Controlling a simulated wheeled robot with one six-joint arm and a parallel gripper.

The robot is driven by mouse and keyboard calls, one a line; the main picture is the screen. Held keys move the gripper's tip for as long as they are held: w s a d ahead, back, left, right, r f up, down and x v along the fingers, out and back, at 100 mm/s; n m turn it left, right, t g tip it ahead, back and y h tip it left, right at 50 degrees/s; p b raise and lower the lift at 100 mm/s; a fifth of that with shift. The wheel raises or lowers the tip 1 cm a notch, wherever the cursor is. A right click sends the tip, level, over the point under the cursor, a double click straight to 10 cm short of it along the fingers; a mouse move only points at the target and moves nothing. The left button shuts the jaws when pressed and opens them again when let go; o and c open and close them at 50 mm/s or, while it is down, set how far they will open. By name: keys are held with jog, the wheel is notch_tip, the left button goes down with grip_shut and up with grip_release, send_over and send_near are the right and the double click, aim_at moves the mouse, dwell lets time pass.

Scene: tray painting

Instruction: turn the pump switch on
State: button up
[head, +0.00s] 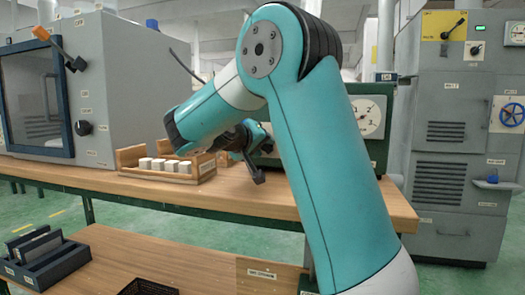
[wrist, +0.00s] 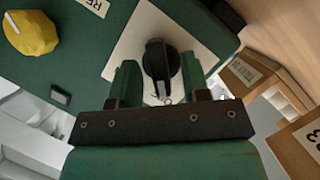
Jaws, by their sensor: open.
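A black rotary switch (wrist: 160,68) on a white plate (wrist: 120,50) sits on a dark green panel in the wrist view. No pump label is readable on it. My gripper (wrist: 159,75) is open, with one green finger on each side of the switch knob; I cannot tell whether either touches it. In the head view my gripper (head: 252,165) is at the front of a dark green box (head: 378,150) with a round gauge (head: 369,117). My arm hides much of that box, and the switch cannot be made out there.
A yellow knob (wrist: 31,32) is on the same panel, left in the wrist view. Wooden trays (head: 130,158) with white blocks (head: 163,165) stand on the bench (head: 100,178), left of my gripper. A grey cabinet (head: 440,150) is at right, a grey windowed machine (head: 115,90) at left.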

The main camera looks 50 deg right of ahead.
jog(key=shift+d+f, duration=0.1)
jog(key=shift+d, duration=0.25)
grip_shut()
